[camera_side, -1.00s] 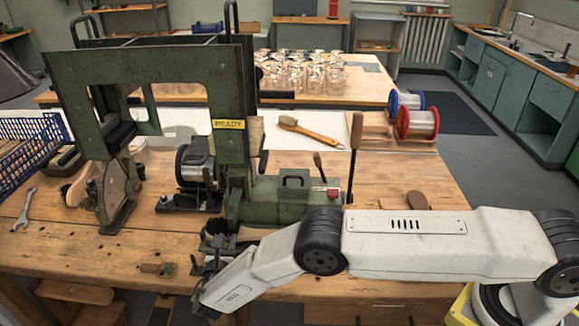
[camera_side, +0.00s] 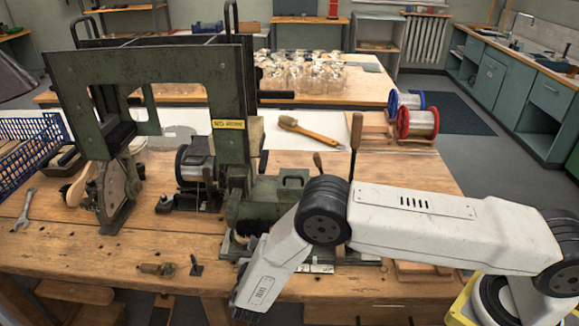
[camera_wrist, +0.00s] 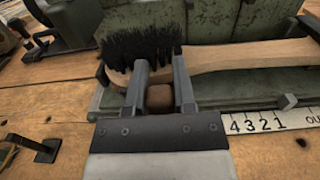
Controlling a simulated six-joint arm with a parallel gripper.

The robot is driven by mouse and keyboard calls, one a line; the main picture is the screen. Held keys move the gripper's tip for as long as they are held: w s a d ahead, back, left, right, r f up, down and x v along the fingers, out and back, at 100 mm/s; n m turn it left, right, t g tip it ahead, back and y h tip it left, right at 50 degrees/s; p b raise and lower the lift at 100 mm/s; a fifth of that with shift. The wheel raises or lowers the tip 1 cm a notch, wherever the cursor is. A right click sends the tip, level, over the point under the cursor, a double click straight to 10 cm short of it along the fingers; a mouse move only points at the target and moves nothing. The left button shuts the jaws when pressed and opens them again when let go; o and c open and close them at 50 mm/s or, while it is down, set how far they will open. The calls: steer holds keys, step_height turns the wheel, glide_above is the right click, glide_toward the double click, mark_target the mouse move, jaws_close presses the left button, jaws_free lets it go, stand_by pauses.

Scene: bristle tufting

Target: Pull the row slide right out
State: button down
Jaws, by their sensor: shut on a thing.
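My gripper (camera_wrist: 158,85) is shut on a small brown wooden knob (camera_wrist: 160,98), which shows between its two fingers in the wrist view. The knob sits at the front of the green row slide (camera_wrist: 235,88). A wooden brush (camera_wrist: 235,57) with black bristles lies along the slide, just behind my fingers. A white scale strip (camera_wrist: 262,121) reads 4 3 2 1 and a partly cut-off "OU". A pale pointer (camera_wrist: 287,101) stands above it, to the right of the 1. In the side view my arm partly hides the slide and the gripper's grasp.
The green tufting machine (camera_side: 225,75) stands behind, with a yellow sign (camera_side: 229,125) whose changed words are hard to read. A small black lever (camera_side: 196,265) and a wooden-handled piece (camera_side: 157,269) are on the bench left of my gripper. A wrench (camera_side: 24,210) lies further left.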

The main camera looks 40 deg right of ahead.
steer(key=shift+s+d+f, duration=0.1)
steer(key=shift+s+d, duration=1.35)
steer(key=shift+d, duration=0.05)
steer(key=shift+c, duration=2.2)
jaws_free()
steer(key=shift+a, duration=0.1)
steer(key=shift+a, duration=0.1)
steer(key=shift+s+a, duration=0.4)
steer(key=shift+a, duration=0.05)
steer(key=shift+v, duration=3.2)
steer(key=shift+d, duration=0.1)
